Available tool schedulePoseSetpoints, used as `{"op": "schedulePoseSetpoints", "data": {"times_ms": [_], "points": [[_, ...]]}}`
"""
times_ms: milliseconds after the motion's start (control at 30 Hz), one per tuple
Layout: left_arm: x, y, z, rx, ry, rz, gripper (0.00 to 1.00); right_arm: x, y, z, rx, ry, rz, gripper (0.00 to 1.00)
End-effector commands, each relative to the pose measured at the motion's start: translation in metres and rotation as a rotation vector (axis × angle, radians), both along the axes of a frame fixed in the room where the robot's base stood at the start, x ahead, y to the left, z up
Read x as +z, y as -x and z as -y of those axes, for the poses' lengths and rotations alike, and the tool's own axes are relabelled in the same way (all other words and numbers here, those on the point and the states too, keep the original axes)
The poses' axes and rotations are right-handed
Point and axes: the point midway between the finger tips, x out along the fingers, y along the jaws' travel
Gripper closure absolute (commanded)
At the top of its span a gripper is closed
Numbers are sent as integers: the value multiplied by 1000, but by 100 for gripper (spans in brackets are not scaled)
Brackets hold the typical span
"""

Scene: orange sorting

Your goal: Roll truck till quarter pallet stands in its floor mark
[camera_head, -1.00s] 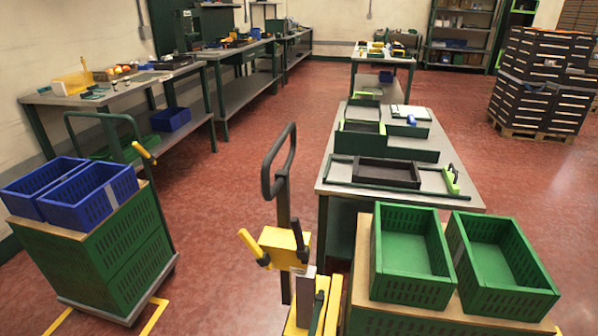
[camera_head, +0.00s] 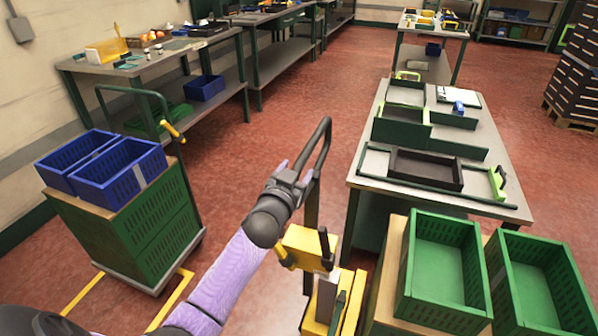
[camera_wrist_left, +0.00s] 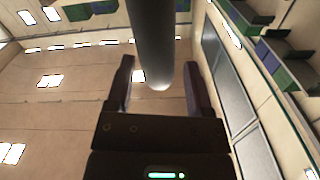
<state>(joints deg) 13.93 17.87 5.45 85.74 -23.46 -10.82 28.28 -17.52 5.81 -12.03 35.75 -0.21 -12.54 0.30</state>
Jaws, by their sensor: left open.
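The yellow truck (camera_head: 318,243) stands at the bottom centre of the head view, with a dark looped handle (camera_head: 326,143) rising from it. My left gripper (camera_head: 304,183) is open at the left side of the handle loop. In the left wrist view, a dark bar (camera_wrist_left: 153,45) lies between the two open fingers (camera_wrist_left: 160,90); contact cannot be told. Yellow floor mark lines (camera_head: 170,302) show at lower left, by a trolley (camera_head: 150,272) with a green crate stack. I cannot make out the quarter pallet. My right gripper is not in view.
Blue crates (camera_head: 125,172) top the left stack. Green crates (camera_head: 440,270) sit on a wooden-topped stack right of the truck. A workbench (camera_head: 490,150) with trays stands behind. Red floor (camera_head: 270,130) is free between the benches.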

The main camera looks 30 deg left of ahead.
Motion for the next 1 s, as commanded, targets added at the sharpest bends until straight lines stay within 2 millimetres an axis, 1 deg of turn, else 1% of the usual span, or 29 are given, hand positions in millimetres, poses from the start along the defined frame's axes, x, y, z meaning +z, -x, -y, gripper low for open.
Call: {"op": "schedulePoseSetpoints", "data": {"times_ms": [33,133,367,400,467,500,667,700,733,1000], "points": [[-1,-6,-2,1,-1,0,33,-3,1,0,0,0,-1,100],[-1,-12,-3,0,0,0,33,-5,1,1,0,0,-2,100],[0,-13,-3,-1,0,-1,33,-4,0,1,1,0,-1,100],[0,-13,-3,-1,0,-1,35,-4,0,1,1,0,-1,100],[0,-13,-3,-1,0,-1,48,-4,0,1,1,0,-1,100],[0,-13,-3,-1,0,-1,56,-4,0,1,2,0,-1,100],[0,-13,-3,0,0,-1,90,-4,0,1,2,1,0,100],[0,-13,-3,0,0,-1,99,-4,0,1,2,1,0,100],[0,-13,-3,0,0,-1,100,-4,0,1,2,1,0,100],[0,-13,-3,0,-1,-1,100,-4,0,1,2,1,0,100]]}}
